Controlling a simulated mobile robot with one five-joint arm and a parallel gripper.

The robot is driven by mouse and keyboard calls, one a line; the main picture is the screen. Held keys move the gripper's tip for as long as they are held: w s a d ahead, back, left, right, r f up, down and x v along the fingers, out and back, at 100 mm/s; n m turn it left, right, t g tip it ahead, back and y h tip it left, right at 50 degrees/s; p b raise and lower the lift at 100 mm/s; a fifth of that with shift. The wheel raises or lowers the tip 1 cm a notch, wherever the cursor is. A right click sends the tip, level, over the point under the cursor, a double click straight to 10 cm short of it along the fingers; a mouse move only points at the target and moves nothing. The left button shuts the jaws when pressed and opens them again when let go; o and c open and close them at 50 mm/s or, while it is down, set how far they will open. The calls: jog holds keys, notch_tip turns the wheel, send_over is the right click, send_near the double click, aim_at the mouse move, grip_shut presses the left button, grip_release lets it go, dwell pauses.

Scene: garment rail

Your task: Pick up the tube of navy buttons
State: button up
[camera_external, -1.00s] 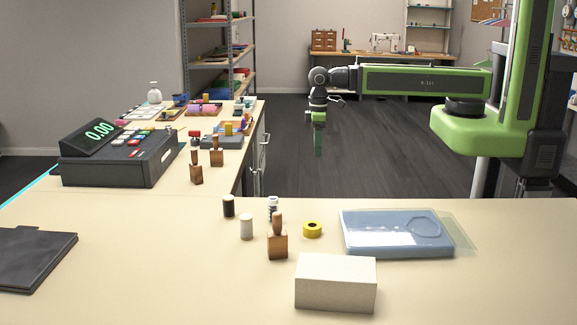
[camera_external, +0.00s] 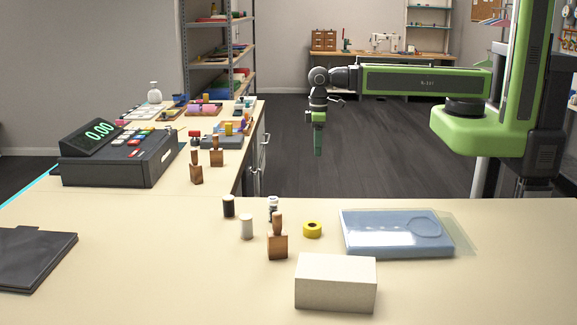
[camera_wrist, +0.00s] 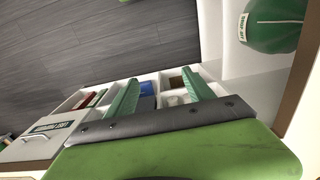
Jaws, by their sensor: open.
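A small tube with a white cap and dark bands (camera_external: 273,203) stands upright on the near counter, partly hidden behind a wooden-handled stamp. It looks most like the tube of navy buttons, but it is too small to tell its contents. My gripper (camera_external: 318,153) hangs pointing down beyond the counter's far edge, well away from the tube. In the wrist view its two green fingers (camera_wrist: 158,92) are spread apart with nothing between them. The tube does not show in the wrist view.
Near the tube stand a dark cylinder (camera_external: 228,206), a white cylinder (camera_external: 246,227), the stamp (camera_external: 278,244) and a yellow tape roll (camera_external: 312,230). A pale box (camera_external: 336,283) and a blue clear-topped case (camera_external: 395,233) lie nearer and right. The wrist view shows white compartments (camera_wrist: 168,100).

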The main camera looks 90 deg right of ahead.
dwell(0.3)
jog(key=shift+c, duration=1.1)
